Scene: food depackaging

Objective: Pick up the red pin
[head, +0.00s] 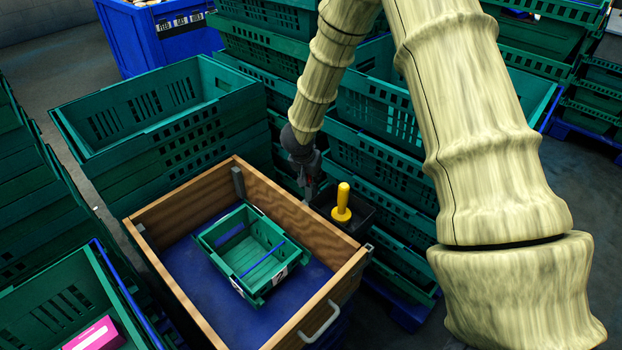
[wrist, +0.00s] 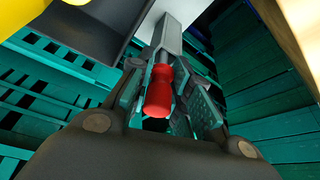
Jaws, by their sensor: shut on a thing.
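The red pin (wrist: 159,92) shows in the wrist view between the fingers of my gripper (wrist: 165,75), its rounded red end toward the camera. My gripper is shut on it. In the head view my gripper (head: 307,185) hangs beside the left side of a small black bin (head: 362,214), at the far right corner of a wooden-sided box. I cannot make out the red pin in the head view; the gripper hides it or it is too small. I cannot tell whether the pin touches anything below.
A yellow pin (head: 342,202) stands upright in the black bin. The wooden box (head: 172,277) has a blue floor and holds a small green crate (head: 247,284). Stacked green crates (head: 160,145) stand behind and around. A blue bin (head: 150,35) is at the back.

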